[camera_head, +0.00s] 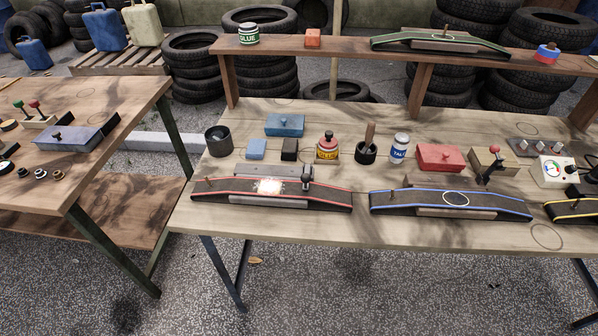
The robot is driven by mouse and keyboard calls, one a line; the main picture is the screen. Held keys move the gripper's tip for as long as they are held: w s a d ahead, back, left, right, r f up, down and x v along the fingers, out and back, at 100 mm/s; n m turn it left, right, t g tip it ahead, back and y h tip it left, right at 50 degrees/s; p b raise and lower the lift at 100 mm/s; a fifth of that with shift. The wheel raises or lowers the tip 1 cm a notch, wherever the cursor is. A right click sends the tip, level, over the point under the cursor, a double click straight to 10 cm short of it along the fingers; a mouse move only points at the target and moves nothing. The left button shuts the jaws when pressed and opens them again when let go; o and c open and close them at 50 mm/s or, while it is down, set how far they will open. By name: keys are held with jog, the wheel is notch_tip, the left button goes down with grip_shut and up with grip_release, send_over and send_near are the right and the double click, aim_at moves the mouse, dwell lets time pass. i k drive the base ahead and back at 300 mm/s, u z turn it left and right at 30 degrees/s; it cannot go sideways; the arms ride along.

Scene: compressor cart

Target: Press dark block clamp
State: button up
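I cannot tell for certain which of the two is the dark block clamp. A bright whitish patch (269,187) lies on the same strip, left of the clamp-like piece. My gripper is not in view.
A raised shelf (350,46) crosses behind. Another table (75,96) stands left, across a gap.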

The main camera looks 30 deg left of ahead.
aim_at(305, 178)
jog(key=u, duration=1.45)
jog(key=k, duration=1)
jog(key=z, duration=0.4)
jog(key=i, duration=0.7)
jog(key=z, duration=0.05)
